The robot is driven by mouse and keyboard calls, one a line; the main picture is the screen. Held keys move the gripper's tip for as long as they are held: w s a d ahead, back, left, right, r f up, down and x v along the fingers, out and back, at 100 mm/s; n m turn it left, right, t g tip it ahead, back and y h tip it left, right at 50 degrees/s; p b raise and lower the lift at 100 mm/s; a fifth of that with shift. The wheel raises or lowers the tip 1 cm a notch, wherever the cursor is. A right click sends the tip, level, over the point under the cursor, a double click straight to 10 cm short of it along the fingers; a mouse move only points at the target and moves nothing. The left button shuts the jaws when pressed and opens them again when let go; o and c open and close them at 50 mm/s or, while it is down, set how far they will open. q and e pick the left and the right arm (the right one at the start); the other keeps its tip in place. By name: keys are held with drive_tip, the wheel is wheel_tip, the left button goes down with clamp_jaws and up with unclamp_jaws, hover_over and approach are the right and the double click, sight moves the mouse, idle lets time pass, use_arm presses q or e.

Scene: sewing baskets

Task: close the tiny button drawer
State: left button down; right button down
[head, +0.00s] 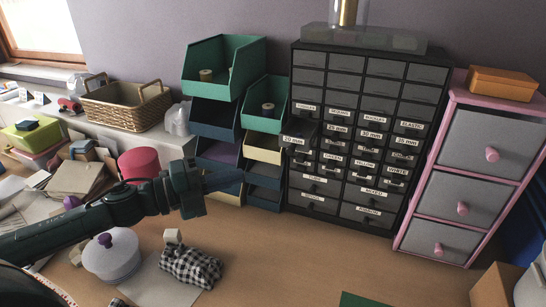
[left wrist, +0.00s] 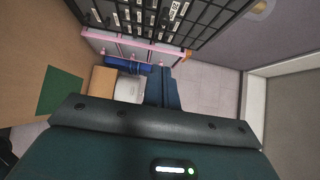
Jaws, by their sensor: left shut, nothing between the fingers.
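My right gripper is not in view.
Green and dark open bins (head: 225,65) stand left of the cabinet. A pink-framed drawer unit (head: 400,235) stands to its right. A white lidded pot (head: 112,262) and a checked cloth bundle (head: 190,268) sit below my left arm. The front middle tabletop is mostly clear.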

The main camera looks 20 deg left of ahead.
sight(290, 134)
use_arm(q)
drive_tip(key=w+d+p, duration=0.3)
drive_tip(key=w+d, duration=0.3)
drive_tip(key=w, duration=0.3)
drive_tip(key=shift+w+d+p, duration=0.2)
drive_tip(key=shift+w+p, duration=0.2)
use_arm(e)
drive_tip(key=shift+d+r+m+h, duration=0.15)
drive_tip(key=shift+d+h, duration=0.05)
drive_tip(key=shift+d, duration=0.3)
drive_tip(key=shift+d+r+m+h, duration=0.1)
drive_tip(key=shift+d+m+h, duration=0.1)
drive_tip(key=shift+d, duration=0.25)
